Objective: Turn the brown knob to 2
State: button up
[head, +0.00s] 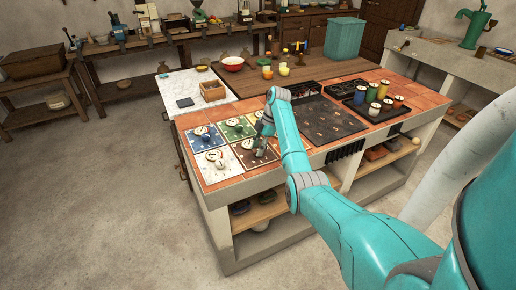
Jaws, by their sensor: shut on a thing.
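The brown plate (246,163) lies on the tiled top, at the front right of a group of dial plates. A pale round dial (248,144) shows on it, but its numbers are too small to read. My gripper (261,149) reaches down over the right part of the brown plate and is shut on the brown knob. The fingers mostly hide the knob, so I cannot tell which way it points.
A blue plate (196,144), a green plate (229,122) and a cream plate (207,173) with dials lie close by. Right of them are a dark hearth grate (318,120) and several coloured pots (361,94). A wooden box (212,91) stands behind.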

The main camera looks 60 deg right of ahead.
dwell(0.3)
jog(key=o, duration=1.1)
jog(key=v, duration=0.5)
jog(key=shift+s+d, duration=0.3)
jog(key=shift+d, duration=0.15)
jog(key=s+d, duration=0.1)
jog(key=d, duration=0.1)
jog(key=s+d, duration=0.1)
jog(key=d, duration=0.2)
jog(key=s+d, duration=0.2)
jog(key=shift+s+d, duration=0.45)
jog(key=shift+d, duration=0.25)
jog(key=shift+s+d, duration=0.35)
jog(key=shift+d, duration=0.2)
